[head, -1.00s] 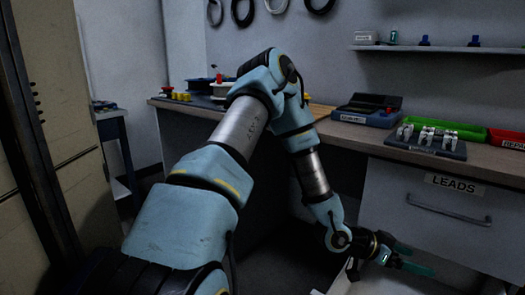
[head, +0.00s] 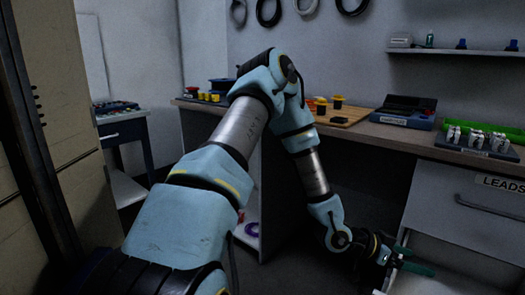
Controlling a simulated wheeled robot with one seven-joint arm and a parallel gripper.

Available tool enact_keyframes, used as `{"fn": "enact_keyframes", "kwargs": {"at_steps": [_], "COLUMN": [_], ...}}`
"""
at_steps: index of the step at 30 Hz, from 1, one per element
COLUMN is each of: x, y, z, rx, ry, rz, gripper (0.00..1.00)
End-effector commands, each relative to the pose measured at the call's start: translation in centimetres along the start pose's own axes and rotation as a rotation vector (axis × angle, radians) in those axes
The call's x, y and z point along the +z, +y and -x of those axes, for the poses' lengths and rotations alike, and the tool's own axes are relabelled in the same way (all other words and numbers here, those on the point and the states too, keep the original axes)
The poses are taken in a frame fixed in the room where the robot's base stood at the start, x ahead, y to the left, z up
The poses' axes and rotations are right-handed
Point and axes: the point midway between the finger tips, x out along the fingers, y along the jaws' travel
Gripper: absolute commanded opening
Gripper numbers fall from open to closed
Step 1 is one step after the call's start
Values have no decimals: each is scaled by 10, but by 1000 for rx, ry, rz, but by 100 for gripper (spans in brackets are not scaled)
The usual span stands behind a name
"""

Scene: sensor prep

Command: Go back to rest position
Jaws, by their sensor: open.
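My gripper (head: 416,257) is at the lower right, low in front of the workbench's drawer unit, below bench-top height. Its green fingers are apart, and I see nothing between them. My pale blue and silver arm runs from the bottom centre up to a bent elbow, then down to the right to the gripper. The arm hides part of the bench front and the bench top behind it.
The workbench (head: 372,128) bears a wooden board (head: 350,112), a dark case (head: 405,108) and a rack of several small silver parts (head: 475,147). The LEADS drawer (head: 465,207) is right of my gripper. A tan cabinet (head: 75,150) stands close left. A small table (head: 122,128) stands behind.

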Motion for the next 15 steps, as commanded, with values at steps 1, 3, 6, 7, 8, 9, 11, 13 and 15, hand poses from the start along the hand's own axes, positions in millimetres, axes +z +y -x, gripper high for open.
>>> {"fn": "enact_keyframes", "kwargs": {"at_steps": [1, 3, 6, 7, 8, 9, 11, 13, 15], "x": [0, 5, 12, 14, 16, 20, 24, 31, 39], "y": [0, -8, -18, -21, -24, -29, -36, -46, -57], "z": [0, 5, 12, 15, 17, 21, 27, 37, 49], "rx": [0, -22, -50, -60, -69, -83, -106, -138, -176], "ry": [0, -29, -68, -81, -93, -112, -139, -180, -225], "rz": [0, 0, 4, 5, 6, 8, 13, 20, 30], "gripper": [90, 90, 90, 90, 90, 90, 90, 90, 90]}}
